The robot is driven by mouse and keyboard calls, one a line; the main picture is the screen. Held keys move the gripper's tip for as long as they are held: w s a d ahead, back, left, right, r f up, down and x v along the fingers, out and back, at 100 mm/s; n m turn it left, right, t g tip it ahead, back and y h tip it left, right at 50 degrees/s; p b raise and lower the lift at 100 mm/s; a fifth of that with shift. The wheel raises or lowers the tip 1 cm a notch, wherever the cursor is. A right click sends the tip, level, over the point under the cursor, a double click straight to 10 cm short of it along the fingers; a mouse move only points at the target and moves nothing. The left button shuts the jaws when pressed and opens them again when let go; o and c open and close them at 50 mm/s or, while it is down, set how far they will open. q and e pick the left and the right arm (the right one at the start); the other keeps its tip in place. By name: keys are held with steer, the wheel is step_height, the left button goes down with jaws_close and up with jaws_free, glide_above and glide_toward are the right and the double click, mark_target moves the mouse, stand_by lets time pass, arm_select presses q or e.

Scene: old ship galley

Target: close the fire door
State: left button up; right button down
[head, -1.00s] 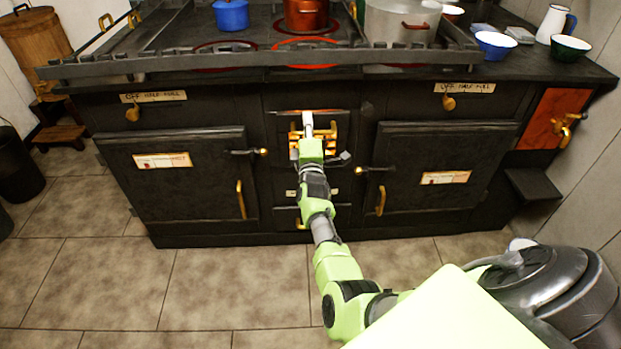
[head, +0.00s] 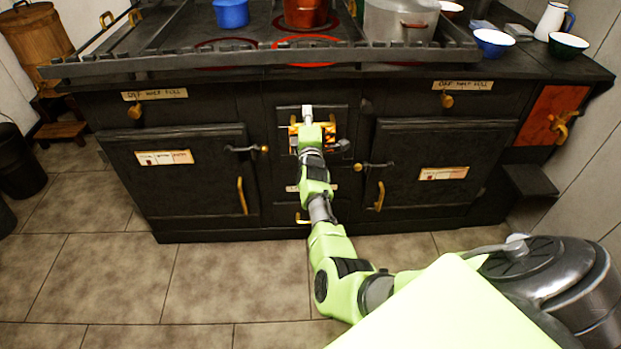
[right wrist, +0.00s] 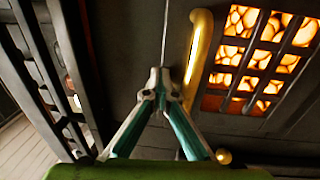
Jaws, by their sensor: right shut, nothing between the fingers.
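The fire door (head: 330,134) is the small dark middle door of the range, with a glowing barred window. In the right wrist view, the glowing window (right wrist: 248,62) is at the upper right, with an upright brass handle (right wrist: 200,48) left of it and a thin seam further left. My right gripper (head: 307,112) is in front of the fire door and hides part of it. In the right wrist view, its fingertips (right wrist: 161,76) are together and empty, left of the handle, close to the seam. I cannot tell whether they touch the door, or whether it is fully shut. My left gripper is out of view.
The black range has a left oven door (head: 180,175) and a right oven door (head: 428,170) with projecting latches beside the fire door. A blue pot (head: 231,13), a red pot (head: 305,14) and a steel pot (head: 400,20) stand on top. The tiled floor (head: 230,275) in front is clear.

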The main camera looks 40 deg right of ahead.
steer(key=shift+r, duration=0.4)
